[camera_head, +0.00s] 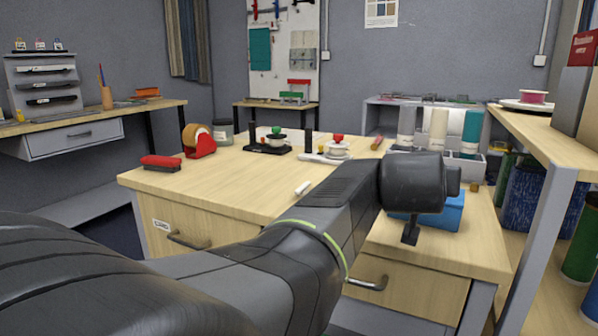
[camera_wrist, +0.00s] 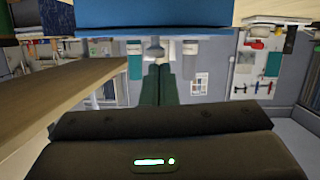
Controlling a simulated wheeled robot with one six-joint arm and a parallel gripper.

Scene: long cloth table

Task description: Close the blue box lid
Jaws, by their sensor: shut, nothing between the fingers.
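The blue box (camera_head: 449,212) stands on the right part of the wooden table, near its front edge. My dark wrist covers much of it in the head view, and I cannot tell how its lid stands. In the wrist view, which is upside down, a broad blue face of the box (camera_wrist: 155,16) fills the top middle. My gripper (camera_wrist: 161,72) shows there as two dark fingers lying together, shut and empty, pointing toward the box. I cannot tell whether they touch it.
The wooden table (camera_head: 235,185) holds a red stapler-like object (camera_head: 161,162), a tape dispenser (camera_head: 199,140), a small white piece (camera_head: 302,188) and a grey holder with cylinders (camera_head: 463,163) behind the box. A shelf (camera_head: 545,135) stands close on the right. The table's left middle is mostly clear.

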